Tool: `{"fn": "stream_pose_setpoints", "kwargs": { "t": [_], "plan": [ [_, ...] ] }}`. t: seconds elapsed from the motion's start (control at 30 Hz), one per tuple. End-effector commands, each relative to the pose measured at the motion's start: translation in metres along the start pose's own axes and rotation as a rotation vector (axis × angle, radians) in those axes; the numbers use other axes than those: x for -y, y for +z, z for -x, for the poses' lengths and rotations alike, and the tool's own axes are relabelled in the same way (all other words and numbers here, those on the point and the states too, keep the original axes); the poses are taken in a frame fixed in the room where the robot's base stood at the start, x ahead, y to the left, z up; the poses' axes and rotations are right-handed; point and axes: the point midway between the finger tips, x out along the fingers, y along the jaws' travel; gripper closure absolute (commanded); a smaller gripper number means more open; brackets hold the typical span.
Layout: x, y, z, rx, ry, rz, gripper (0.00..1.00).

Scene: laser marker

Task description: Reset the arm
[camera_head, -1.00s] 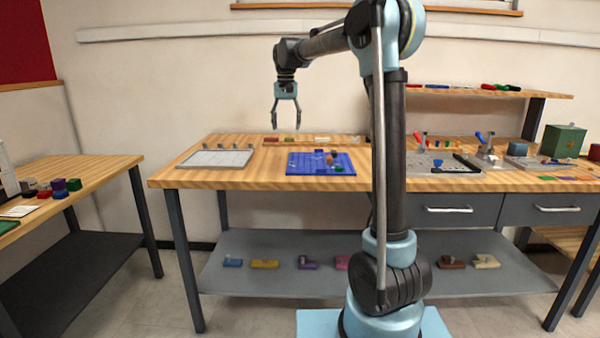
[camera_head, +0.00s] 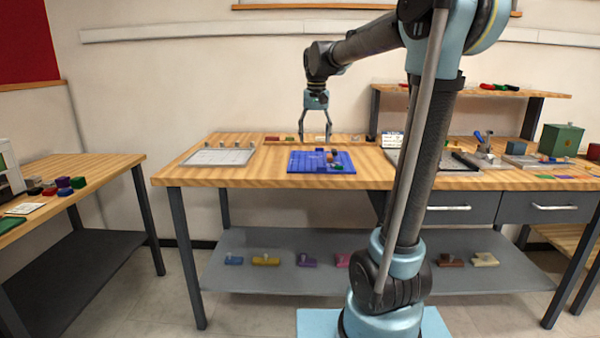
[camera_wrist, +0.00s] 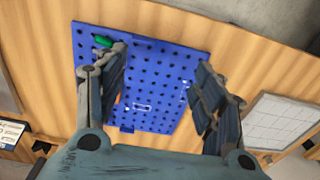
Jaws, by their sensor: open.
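My gripper (camera_head: 315,137) is open and empty, pointing down in the air over the back part of the wooden workbench (camera_head: 260,178). In the head view it shows just above and behind the blue pegboard (camera_head: 298,167). The wrist view shows its two fingers (camera_wrist: 165,92) spread apart over the blue pegboard (camera_wrist: 150,62), with nothing between them. A green piece (camera_wrist: 103,41) lies on the board near the left finger. An orange piece is mostly hidden by that finger.
A grey plate with pegs (camera_head: 222,156) lies left of the blue board. A lower shelf (camera_head: 320,273) holds several coloured blocks. A green box (camera_head: 560,140) stands at the right end. A side table (camera_head: 105,166) is at the left. The bench front is largely clear.

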Motion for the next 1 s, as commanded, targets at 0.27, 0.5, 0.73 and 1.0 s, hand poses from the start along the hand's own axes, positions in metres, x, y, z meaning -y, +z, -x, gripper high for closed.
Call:
{"fn": "stream_pose_setpoints", "kwargs": {
  "t": [0.27,0.5,0.73,1.0],
  "plan": [
    [-0.051,0.076,-0.029,-0.033,-0.004,0.007,0.37],
    [-0.086,0.140,-0.065,-0.061,-0.003,0.015,0.37],
    [-0.112,0.200,-0.110,-0.087,0.000,0.023,0.37],
    [-0.135,0.265,-0.173,-0.119,0.007,0.032,0.37]
  ]
}}
